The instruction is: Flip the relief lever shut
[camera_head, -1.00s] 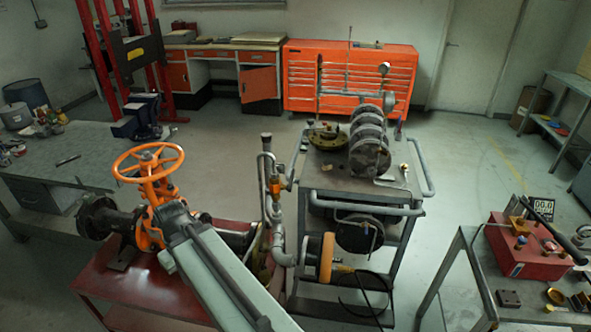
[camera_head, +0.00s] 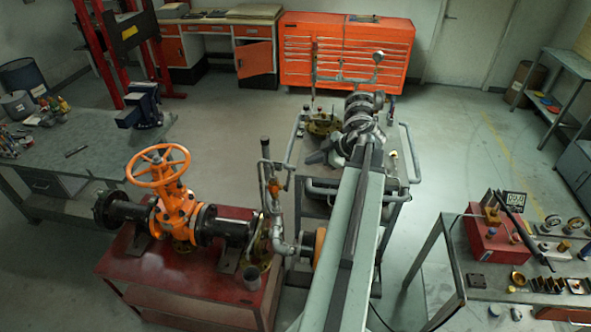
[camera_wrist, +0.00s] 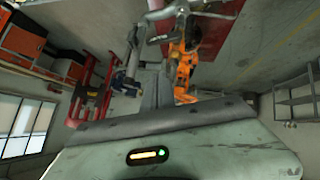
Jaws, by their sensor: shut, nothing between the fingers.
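The orange gate valve (camera_head: 174,205) with its handwheel (camera_head: 157,165) stands on the red bench (camera_head: 180,275); it also shows in the wrist view (camera_wrist: 184,60). A grey pipe riser (camera_head: 267,165) with a small orange-yellow fitting (camera_head: 274,187) rises right of it. I cannot clearly make out the relief lever; it may be on this riser. My arm reaches up from the bottom right of centre.
A steel table (camera_head: 450,250) with a red box (camera_head: 492,242) is at right. A workbench (camera_head: 75,160) is at left. Open floor lies behind the valve.

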